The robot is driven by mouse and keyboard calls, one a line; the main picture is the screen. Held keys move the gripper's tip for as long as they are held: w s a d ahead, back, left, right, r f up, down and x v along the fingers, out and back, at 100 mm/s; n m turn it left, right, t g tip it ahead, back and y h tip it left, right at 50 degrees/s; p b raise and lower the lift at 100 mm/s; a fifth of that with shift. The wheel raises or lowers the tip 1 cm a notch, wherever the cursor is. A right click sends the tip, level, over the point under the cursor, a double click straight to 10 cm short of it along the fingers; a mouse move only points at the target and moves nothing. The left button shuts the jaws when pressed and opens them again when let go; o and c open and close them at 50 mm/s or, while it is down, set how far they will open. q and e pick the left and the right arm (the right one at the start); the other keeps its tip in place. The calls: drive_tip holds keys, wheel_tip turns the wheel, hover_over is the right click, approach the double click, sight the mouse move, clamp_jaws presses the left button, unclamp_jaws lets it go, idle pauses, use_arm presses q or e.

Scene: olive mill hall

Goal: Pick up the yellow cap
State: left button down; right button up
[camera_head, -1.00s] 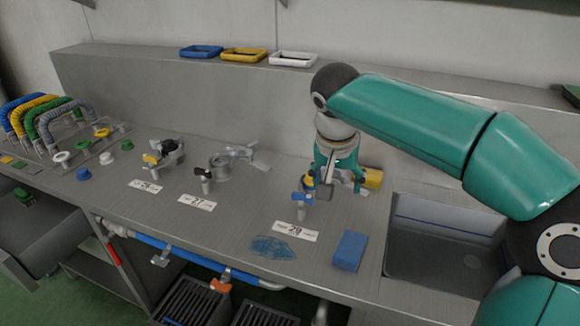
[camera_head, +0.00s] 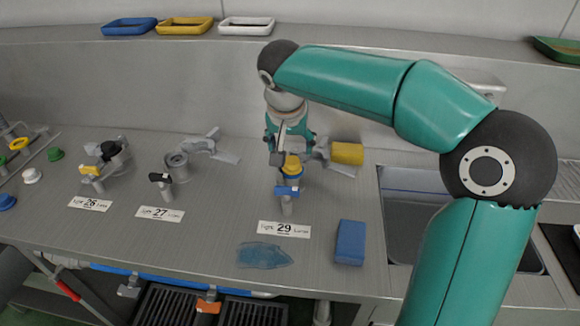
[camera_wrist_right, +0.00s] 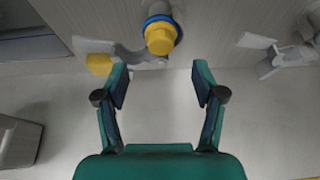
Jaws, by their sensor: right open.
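A yellow cap (camera_head: 292,166) with a blue ring below it sits on the upright fitting behind label 29. In the right wrist view the yellow cap (camera_wrist_right: 160,38) shows at the top, just beyond the fingertips and roughly centred between them. My right gripper (camera_head: 277,158) points down close behind the cap, and partly overlaps it in the head view. In the right wrist view the right gripper (camera_wrist_right: 162,80) is open, with nothing between its fingers. My left gripper is not in view.
A yellow cylinder (camera_head: 347,153) on a grey fitting lies to the right of the cap. A blue block (camera_head: 350,242) and a blue patch (camera_head: 264,255) lie in front. A sink (camera_head: 404,220) is to the right. Several fittings stand left, including one at label 27 (camera_head: 160,213).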

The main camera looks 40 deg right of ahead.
sight(292, 162)
drive_tip(key=shift+x, duration=3.9)
drive_tip(key=c, duration=1.2)
drive_tip(key=shift+r, duration=0.1)
